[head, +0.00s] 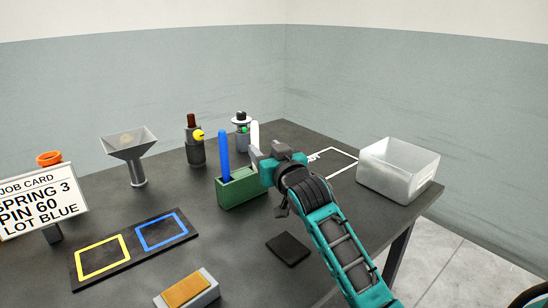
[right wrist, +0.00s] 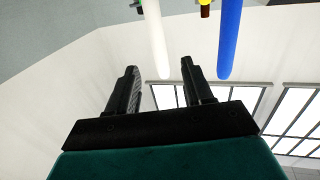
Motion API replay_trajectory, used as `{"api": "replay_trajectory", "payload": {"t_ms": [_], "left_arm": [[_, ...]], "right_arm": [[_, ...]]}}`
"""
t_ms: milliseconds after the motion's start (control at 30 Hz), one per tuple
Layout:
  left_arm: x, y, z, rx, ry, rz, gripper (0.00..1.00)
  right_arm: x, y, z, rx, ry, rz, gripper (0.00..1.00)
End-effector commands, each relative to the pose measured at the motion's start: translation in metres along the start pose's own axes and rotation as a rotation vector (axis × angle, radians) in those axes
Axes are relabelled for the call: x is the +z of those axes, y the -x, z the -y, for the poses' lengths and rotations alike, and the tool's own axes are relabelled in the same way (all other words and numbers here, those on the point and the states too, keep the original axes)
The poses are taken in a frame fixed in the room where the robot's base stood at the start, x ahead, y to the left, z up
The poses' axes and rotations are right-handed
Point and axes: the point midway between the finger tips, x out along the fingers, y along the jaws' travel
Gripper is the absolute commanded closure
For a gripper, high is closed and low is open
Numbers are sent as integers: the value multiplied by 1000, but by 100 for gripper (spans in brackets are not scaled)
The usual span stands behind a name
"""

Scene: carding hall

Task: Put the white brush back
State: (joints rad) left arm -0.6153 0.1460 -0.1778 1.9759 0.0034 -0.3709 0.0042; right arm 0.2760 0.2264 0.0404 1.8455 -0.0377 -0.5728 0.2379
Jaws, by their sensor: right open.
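The white brush (head: 255,133) stands upright at the right end of the green holder (head: 238,192); its lower part is hidden behind my gripper, so I cannot see how it sits. A blue brush (head: 224,155) stands upright in the left part of the holder. My right gripper (head: 255,157) is open at the white brush. In the right wrist view the white handle's end (right wrist: 157,55) shows between the two open fingers (right wrist: 160,82), with no visible contact. The blue handle (right wrist: 229,40) shows to the right of the fingers. My left gripper is not in view.
A white bin (head: 398,172) stands at the table's right, beside a white outline (head: 345,155). A dark pad (head: 288,248), a mat with yellow and blue frames (head: 130,252), a block with an orange top (head: 187,290), a hopper (head: 130,150) and a job card (head: 38,202) are also there.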

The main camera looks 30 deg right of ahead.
Motion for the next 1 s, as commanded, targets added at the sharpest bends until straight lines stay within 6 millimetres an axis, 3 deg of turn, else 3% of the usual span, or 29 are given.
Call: {"api": "replay_trajectory", "payload": {"t_ms": [133, 333, 1000], "left_arm": [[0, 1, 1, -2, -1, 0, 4], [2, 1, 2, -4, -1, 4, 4], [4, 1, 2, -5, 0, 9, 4]], "right_arm": [[0, 24, 0, 1, 0, 1, 49], [0, 42, 0, 1, 0, 0, 49], [0, 44, 0, 1, 0, 0, 49]]}}
